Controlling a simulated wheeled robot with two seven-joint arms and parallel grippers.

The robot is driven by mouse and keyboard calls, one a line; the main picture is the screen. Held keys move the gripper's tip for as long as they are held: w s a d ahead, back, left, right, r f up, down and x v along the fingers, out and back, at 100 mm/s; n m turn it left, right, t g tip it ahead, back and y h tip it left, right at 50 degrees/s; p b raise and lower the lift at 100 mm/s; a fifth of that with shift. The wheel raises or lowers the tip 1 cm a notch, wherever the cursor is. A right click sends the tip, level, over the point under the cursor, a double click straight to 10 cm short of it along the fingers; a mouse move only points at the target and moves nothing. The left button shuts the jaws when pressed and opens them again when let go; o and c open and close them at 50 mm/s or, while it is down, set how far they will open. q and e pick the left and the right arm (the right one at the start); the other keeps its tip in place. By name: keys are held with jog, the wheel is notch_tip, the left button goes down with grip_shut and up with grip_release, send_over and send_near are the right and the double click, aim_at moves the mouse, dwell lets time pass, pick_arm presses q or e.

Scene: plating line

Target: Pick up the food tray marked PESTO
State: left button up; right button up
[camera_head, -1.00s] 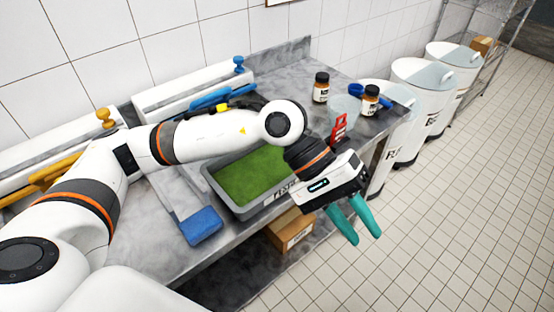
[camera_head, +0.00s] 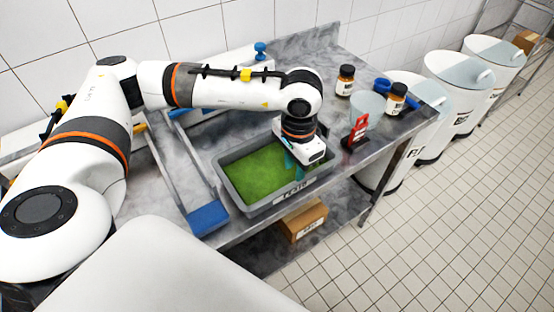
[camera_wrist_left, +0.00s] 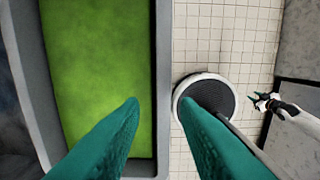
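The food tray marked PESTO (camera_head: 235,195) is a grey rectangular tub of green food, standing on the metal counter. Its label faces the front. My left gripper (camera_head: 294,168) points down at the right part of the tray, its fingers partly hidden by the hand. In the left wrist view the fingers (camera_wrist_left: 162,110) are apart, one over the green food and one outside the tray wall (camera_wrist_left: 164,80). I cannot tell whether they touch the wall. My right gripper (camera_wrist_left: 264,98) shows small in the left wrist view, empty, its fingers seemingly apart.
Two dark jars (camera_head: 345,80), a clear container (camera_head: 368,106) and a red-handled item (camera_head: 359,129) stand right of the tray. A blue-ended rail (camera_head: 208,218) lies to its left. A cardboard box (camera_head: 305,220) is below. White bins (camera_head: 447,95) stand at the right.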

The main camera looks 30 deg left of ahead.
pick_arm(q)
jog(key=f, duration=0.1)
jog(key=f+p, duration=0.1)
jog(key=f, duration=0.1)
jog(key=f+p, duration=0.1)
jog(key=f, duration=0.1)
jog(key=shift+w, duration=0.3)
jog(key=shift+f, duration=0.25)
grip_shut()
jog(key=shift+w+r, duration=0.1)
jog(key=shift+r, duration=0.05)
dwell(0.7)
